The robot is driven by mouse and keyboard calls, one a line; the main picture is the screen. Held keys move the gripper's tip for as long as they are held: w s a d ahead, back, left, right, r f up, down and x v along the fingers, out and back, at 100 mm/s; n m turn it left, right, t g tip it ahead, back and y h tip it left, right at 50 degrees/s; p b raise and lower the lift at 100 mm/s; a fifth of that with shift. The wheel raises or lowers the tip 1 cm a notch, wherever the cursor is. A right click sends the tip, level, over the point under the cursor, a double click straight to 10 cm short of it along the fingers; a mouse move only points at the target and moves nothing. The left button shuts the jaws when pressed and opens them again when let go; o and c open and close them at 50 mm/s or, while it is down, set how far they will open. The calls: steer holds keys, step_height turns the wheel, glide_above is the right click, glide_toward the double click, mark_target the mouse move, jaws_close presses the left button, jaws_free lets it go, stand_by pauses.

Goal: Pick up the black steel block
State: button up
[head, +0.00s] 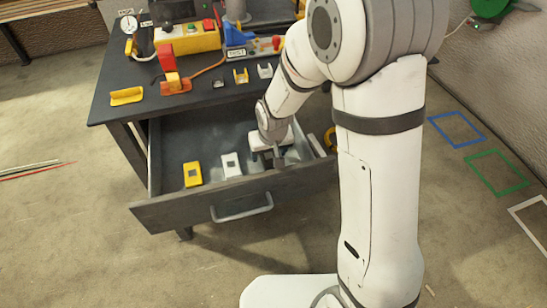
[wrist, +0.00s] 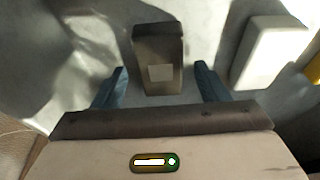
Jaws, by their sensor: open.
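The black steel block (wrist: 158,45) is a dark upright-looking block with a lighter grey square on it. It stands in the open drawer (head: 165,215). In the wrist view its near part shows between the two fingers of my gripper (wrist: 160,75), with a gap on each side. My gripper (head: 277,160) is open and low inside the drawer in the head view. There it and my arm largely hide the black block. I cannot tell how far down the fingers reach beside it.
A white block (head: 231,165) and a yellow block (head: 192,174) stand left of my gripper in the drawer. The white block (wrist: 270,52) is on the right in the wrist view. The drawer front with its handle (head: 242,210) is nearby. The workbench top (head: 210,98) holds several small items.

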steer(key=shift+f, duration=0.2)
steer(key=shift+c, duration=0.2)
steer(key=c, duration=1.1)
steer(key=shift+c, duration=0.2)
